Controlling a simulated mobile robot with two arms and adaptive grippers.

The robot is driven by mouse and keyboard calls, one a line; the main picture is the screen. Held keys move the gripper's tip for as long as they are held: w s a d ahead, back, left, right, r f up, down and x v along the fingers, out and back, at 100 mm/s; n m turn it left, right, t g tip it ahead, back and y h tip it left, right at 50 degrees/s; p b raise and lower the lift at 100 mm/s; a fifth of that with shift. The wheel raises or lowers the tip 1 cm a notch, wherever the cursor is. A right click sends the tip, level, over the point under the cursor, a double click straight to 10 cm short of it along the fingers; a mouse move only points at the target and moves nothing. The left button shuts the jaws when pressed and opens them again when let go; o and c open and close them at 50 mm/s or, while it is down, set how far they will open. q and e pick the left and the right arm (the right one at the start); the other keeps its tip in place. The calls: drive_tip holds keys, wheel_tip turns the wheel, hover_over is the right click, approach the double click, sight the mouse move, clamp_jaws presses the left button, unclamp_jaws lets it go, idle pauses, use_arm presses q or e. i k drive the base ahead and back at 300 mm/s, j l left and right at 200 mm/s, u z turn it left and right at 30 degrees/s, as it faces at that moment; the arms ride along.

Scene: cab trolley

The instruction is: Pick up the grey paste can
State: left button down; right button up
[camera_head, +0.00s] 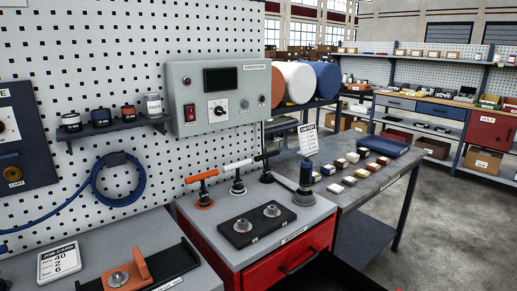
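Small paste cans stand on a narrow wall shelf at the left. A white or pale grey jar (153,104) stands at the shelf's right end. The cans are small here, and I cannot read their labels. Neither of my grippers is in view.
The shelf (112,129) is on a pegboard above a blue coiled hose (119,183). A grey control box (217,97) is right of the shelf. Below are a red trolley (286,262) with upright levers and a bench (370,185) with small boxes. Open floor lies right.

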sight(152, 101)
drive_tip(key=l+z, duration=0.2)
drive_tip(key=z, duration=0.15)
drive_tip(key=l+z, duration=0.2)
drive_tip(key=z, duration=0.2)
drive_tip(key=u, duration=1.5)
drive_tip(key=k+j, duration=0.05)
